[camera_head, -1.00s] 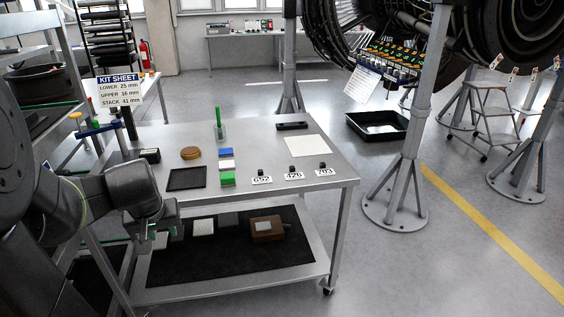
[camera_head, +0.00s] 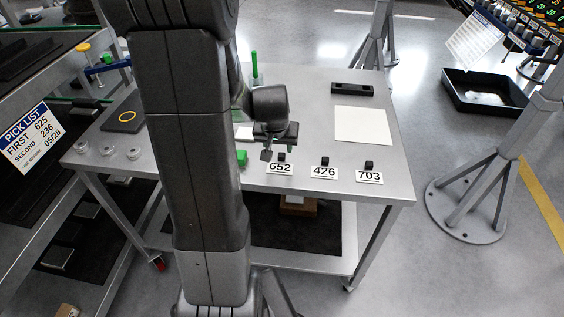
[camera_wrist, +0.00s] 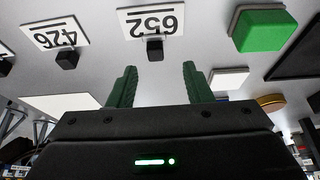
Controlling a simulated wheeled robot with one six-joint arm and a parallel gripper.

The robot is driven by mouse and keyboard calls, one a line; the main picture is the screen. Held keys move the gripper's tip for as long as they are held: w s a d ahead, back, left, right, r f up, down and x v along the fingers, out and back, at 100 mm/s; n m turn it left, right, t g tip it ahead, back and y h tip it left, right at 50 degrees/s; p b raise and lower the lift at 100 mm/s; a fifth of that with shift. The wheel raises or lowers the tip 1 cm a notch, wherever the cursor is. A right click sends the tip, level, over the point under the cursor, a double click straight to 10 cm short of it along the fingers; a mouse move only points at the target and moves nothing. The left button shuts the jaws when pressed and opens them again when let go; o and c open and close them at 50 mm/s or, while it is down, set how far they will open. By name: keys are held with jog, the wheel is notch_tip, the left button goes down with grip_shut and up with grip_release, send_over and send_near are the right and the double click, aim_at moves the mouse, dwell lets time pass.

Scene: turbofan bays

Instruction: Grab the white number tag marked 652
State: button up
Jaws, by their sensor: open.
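The white tag marked 652 (camera_head: 280,169) lies near the front edge of the grey table, with a small black block (camera_head: 282,157) at its back edge. In the wrist view the tag (camera_wrist: 151,22) appears upside down at the top, its black block (camera_wrist: 155,49) just in front of the gap between the fingers. My gripper (camera_wrist: 151,84) is open, with two green fingers and nothing between them. In the head view my gripper (camera_head: 268,152) is just behind and left of the tag; its fingertips are partly hidden by my arm.
Tags 426 (camera_head: 324,174) and 703 (camera_head: 369,177) lie to the right, each with a black block. A green block (camera_wrist: 264,30) lies on the other side. A white sheet (camera_head: 362,126) and a black holder (camera_head: 352,89) lie farther back. My arm hides the table's middle left.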

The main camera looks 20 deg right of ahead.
aim_at(281, 155)
jog(key=shift+f, duration=0.3)
jog(key=shift+d+p+x, duration=0.15)
jog(key=shift+p+x, duration=0.1)
jog(key=shift+x, duration=0.9)
jog(key=shift+d+p+x, duration=0.15)
jog(key=shift+p+x, duration=0.05)
jog(key=shift+x, duration=1)
jog(key=shift+s+r, duration=0.1)
jog(key=shift+c, duration=0.3)
grip_shut()
